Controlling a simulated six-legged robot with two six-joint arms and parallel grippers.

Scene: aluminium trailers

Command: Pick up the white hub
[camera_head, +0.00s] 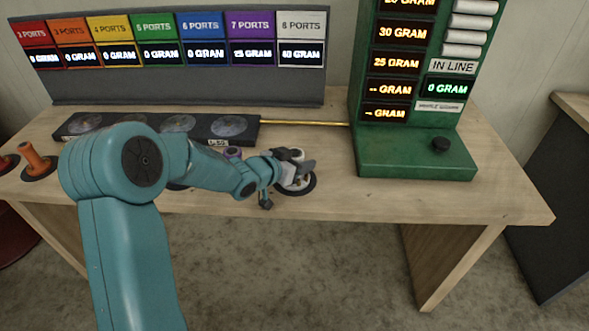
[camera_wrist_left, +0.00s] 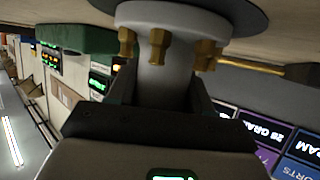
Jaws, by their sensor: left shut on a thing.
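The white hub (camera_head: 297,184) stands near the front edge of the wooden table, on a round black base. In the left wrist view, which is upside down, the white hub (camera_wrist_left: 170,22) shows a ring of brass ports and a pale stem. My left gripper (camera_head: 293,170) is at the hub, partly covering it in the head view. In the left wrist view its dark fingers (camera_wrist_left: 163,90) are shut on the stem, one on each side. I cannot tell whether the base touches the table. My right gripper is not in view.
A green machine (camera_head: 416,160) with displays stands to the right. A dark rack (camera_head: 250,131) with round discs lies behind my arm, joined to the machine by a brass rod (camera_head: 305,123). An orange hub (camera_head: 38,161) stands at left. The table's front right is clear.

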